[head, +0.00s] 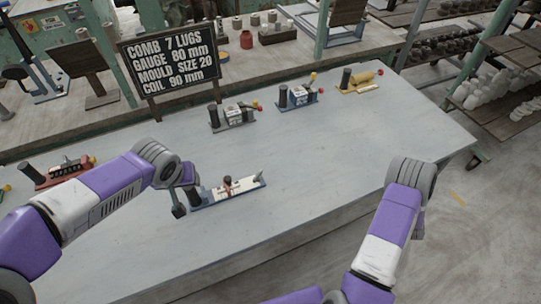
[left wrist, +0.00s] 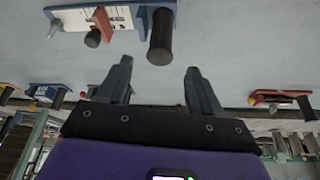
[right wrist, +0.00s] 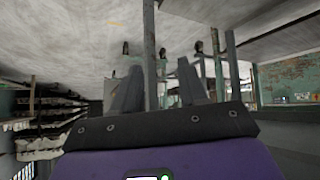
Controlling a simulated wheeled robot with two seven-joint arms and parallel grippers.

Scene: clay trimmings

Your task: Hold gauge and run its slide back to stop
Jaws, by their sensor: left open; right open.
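The gauge (head: 232,192) lies on the table near its front, with a blue base, a white scale plate, a red slide piece (head: 227,185) and an upright black handle (head: 194,196) at its left end. In the left wrist view the gauge (left wrist: 120,17) is at the top, its black handle (left wrist: 160,38) just beyond my fingertips. My left gripper (head: 184,203) is open and empty beside the handle end; contact is not visible. It also shows in the left wrist view (left wrist: 158,70). My right gripper (right wrist: 160,72) is open and empty, away from the gauge at the right.
A sign (head: 170,58) stands behind the gauge. Similar devices stand on the table: a grey one (head: 233,117), a blue one (head: 298,97), a yellow one (head: 360,84) and a red one (head: 62,172). The table's right part (head: 400,130) is clear.

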